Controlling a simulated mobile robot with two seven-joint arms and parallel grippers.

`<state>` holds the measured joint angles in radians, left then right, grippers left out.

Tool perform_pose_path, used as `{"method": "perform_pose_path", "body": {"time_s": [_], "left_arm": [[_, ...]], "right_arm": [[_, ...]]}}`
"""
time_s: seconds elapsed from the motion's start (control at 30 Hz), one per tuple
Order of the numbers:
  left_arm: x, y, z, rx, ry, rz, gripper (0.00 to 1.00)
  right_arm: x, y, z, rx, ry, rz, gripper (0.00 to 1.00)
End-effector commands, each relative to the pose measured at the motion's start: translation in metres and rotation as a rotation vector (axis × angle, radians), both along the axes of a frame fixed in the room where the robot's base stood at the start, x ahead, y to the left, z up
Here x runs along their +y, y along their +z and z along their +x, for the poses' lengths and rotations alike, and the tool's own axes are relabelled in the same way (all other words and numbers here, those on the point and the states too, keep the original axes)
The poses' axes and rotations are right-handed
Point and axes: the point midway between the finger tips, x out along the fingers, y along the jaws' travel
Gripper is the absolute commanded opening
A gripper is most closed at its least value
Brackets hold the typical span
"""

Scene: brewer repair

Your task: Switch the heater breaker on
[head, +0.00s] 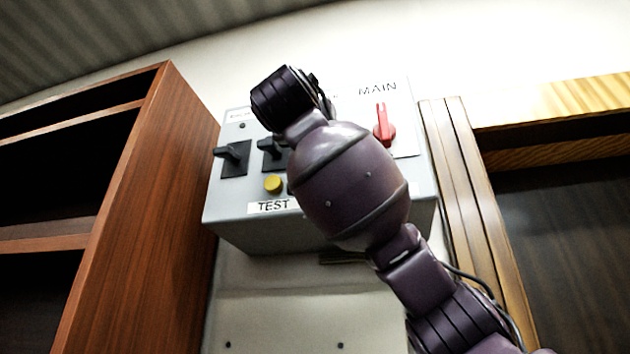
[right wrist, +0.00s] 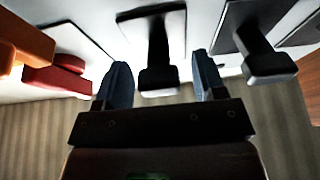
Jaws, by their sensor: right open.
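The grey breaker box (head: 330,236) hangs on the wall in the head view, with two black levers, (head: 232,152) and (head: 270,150), showing at its left. My right arm covers its middle and most labels, so no heater label is readable. In the right wrist view my right gripper (right wrist: 159,66) is open, its two blue fingers on either side of a black lever (right wrist: 159,70). I cannot tell whether they touch it. This lever is hidden in the head view. Another black lever (right wrist: 266,60) is to its right. My left gripper is not in view.
A red MAIN handle (head: 384,127) is right of my arm; it also shows in the wrist view (right wrist: 60,76). A yellow button (head: 273,184) sits above the TEST label (head: 273,206). A wooden cabinet (head: 140,190) and wooden trim (head: 465,180) flank the box.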

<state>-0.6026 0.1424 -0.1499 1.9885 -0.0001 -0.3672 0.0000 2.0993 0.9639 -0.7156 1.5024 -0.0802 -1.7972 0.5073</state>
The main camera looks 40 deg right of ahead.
Motion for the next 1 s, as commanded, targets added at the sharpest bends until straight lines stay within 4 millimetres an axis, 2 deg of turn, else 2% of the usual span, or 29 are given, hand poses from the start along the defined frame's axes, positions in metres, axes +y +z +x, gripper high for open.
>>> {"method": "perform_pose_path", "body": {"time_s": [0.07, 0.4, 0.73, 1.0], "left_arm": [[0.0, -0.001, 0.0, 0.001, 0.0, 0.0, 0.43], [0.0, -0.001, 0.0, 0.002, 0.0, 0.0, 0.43], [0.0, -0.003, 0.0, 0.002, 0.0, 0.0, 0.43], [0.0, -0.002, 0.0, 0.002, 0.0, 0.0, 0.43]], "right_arm": [[0.0, 0.0, 0.0, 0.0, 0.0, 0.0, 0.64], [0.0, 0.0, 0.0, 0.0, 0.0, 0.0, 0.15], [0.002, 0.002, -0.001, 0.028, 0.003, 0.034, 0.15], [0.004, 0.012, -0.001, 0.13, 0.004, 0.151, 0.15]]}}
